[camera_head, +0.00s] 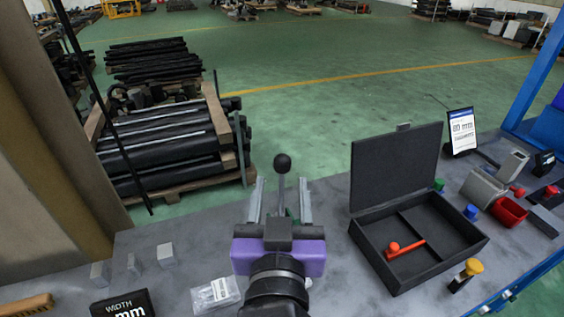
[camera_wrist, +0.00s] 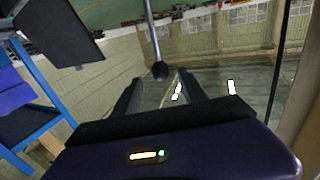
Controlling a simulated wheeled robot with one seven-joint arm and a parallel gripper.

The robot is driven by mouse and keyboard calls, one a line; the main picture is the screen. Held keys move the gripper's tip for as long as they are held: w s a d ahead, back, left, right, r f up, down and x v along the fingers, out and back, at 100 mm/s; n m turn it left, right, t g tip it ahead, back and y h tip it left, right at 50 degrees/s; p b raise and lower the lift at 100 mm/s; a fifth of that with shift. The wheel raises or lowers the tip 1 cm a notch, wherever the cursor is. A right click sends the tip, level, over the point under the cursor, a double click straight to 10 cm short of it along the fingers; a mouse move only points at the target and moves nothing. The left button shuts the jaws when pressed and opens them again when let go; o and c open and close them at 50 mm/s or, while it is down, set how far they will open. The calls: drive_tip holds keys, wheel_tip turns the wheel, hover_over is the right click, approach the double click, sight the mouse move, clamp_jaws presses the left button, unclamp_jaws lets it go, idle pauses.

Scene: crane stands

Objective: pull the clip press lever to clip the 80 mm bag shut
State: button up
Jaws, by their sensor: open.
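The clip press lever is a thin rod with a dark ball knob (camera_head: 282,163), standing roughly upright. The knob also shows in the wrist view (camera_wrist: 160,70), near and between the fingertips, with gaps to both. My gripper (camera_head: 281,188), with a purple body and grey fingers, is open around the line of the lever; in the wrist view its two dark fingers (camera_wrist: 160,82) stand apart. The rest of the press is mostly hidden behind my gripper. A clear bag (camera_head: 216,293) with small pale pieces lies on the bench at my gripper's left; its width cannot be told.
An open black case (camera_head: 470,243) with a red-ended tool (camera_head: 405,248) stands right of my gripper. Grey blocks (camera_head: 166,256), a brush (camera_head: 25,307) and a WIDTH plate (camera_head: 125,305) lie on the left.

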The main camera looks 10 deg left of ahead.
sight(282, 171)
drive_tip(key=w, duration=0.3)
drive_tip(key=w+a+p, duration=0.1)
drive_tip(key=w, duration=0.2)
drive_tip(key=shift+w+a, duration=0.2)
drive_tip(key=shift+w, duration=0.1)
drive_tip(key=shift+c, duration=0.4)
clamp_jaws()
idle(0.8)
